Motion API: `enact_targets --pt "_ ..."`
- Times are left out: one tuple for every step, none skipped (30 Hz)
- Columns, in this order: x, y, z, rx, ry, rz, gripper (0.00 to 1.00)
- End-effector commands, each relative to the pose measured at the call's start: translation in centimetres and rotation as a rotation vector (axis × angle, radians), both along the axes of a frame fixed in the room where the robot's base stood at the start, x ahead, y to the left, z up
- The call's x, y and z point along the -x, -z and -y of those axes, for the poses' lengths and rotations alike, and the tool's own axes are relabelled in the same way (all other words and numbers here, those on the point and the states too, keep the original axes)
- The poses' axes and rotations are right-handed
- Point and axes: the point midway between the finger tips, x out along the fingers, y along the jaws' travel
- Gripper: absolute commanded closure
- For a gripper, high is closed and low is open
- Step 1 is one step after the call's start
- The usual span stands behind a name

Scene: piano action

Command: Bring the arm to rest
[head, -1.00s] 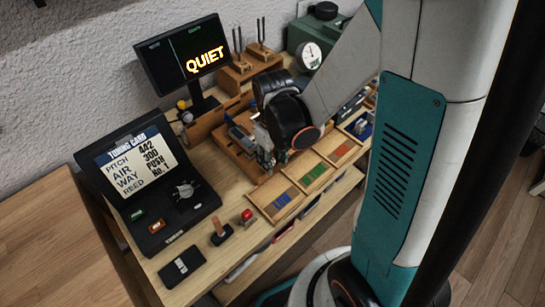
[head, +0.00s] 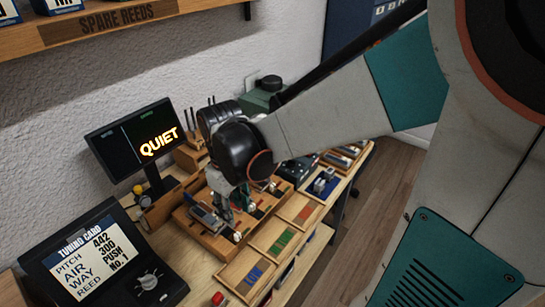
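My arm reaches in from the right of the head view over the wooden workbench (head: 200,254). Its black wrist hangs above a wooden fixture (head: 205,235) near the bench's middle. My gripper (head: 232,212) points down at the fixture, beside small metal and dark parts there. The fingertips are small and partly mixed with those parts, so I cannot tell whether they are open or hold anything, nor whether they touch the fixture.
A monitor reading QUIET (head: 136,142) stands behind left. A tuning card console (head: 100,262) is at front left. Trays with coloured strips (head: 273,238) lie right of the fixture. A spare reeds shelf (head: 110,25) hangs above. Open floor (head: 365,205) lies right.

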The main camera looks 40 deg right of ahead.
Motion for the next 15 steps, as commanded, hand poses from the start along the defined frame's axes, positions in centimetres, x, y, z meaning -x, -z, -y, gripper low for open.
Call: enact_targets --pt "0.34 -0.5 -0.04 0.0 -0.001 0.0 0.63" --pt "0.35 -0.7 -0.04 0.0 -0.001 0.0 0.63" --pt "0.37 -0.92 -0.05 0.0 -0.001 0.0 0.63" --pt "0.38 -1.07 -0.05 0.0 -0.001 0.0 0.63" --pt "0.39 -1.18 -0.04 0.0 -0.001 0.0 0.63" --pt "0.39 -1.29 -0.05 0.0 -0.001 0.0 0.63" --pt "0.39 -1.34 -0.05 0.0 -0.001 0.0 0.63" --pt "0.4 -1.37 -0.04 0.0 -0.001 0.0 0.63" --pt "0.4 -1.39 -0.04 0.0 -0.001 0.0 0.63" --pt "0.39 -1.39 -0.04 0.0 -0.001 0.0 0.63" --pt "0.39 -1.39 -0.04 0.0 -0.001 0.0 0.63" --pt "0.39 -1.38 -0.04 0.0 -0.001 0.0 0.63" --pt "0.39 -1.38 -0.04 0.0 -0.001 0.0 0.63" --pt "0.39 -1.37 -0.04 0.0 -0.001 0.0 0.63" --pt "0.39 -1.37 -0.04 0.0 -0.001 0.0 0.63"
